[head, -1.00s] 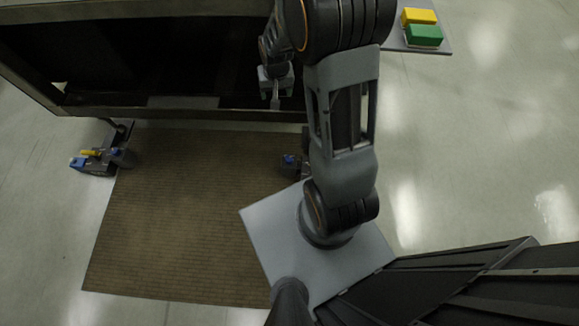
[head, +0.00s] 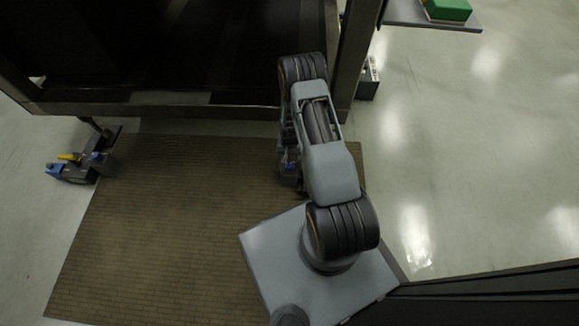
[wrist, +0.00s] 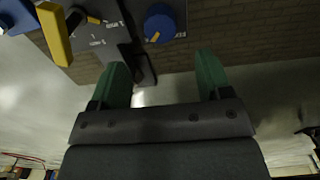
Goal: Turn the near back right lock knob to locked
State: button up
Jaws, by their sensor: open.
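In the wrist view a round blue knob (wrist: 160,22) with a yellow pointer mark sits on a dark grey panel (wrist: 108,30) with small printed labels. The labels are too small to read. A yellow lever (wrist: 55,35) stands at the panel's left. My gripper (wrist: 163,80) is open and empty, its two green fingertips just below the knob in the picture and apart from it. In the head view a station with a blue part (head: 290,165) shows partly behind my arm, which hides my gripper. I cannot tell surely that the knob in the wrist view belongs to it.
A large dark frame (head: 200,112) spans the top of the head view. A brown mat (head: 180,220) lies on the floor. Another station (head: 75,168) stands at left, and a dark box (head: 368,85) beside the right post. A green block (head: 448,10) lies top right.

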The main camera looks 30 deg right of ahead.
aim_at(290, 164)
notch_tip(290, 164, down, 9)
jog(key=b, duration=0.3)
jog(key=shift+r, duration=0.15)
jog(key=shift+c, duration=0.2)
jog(key=c, duration=0.9)
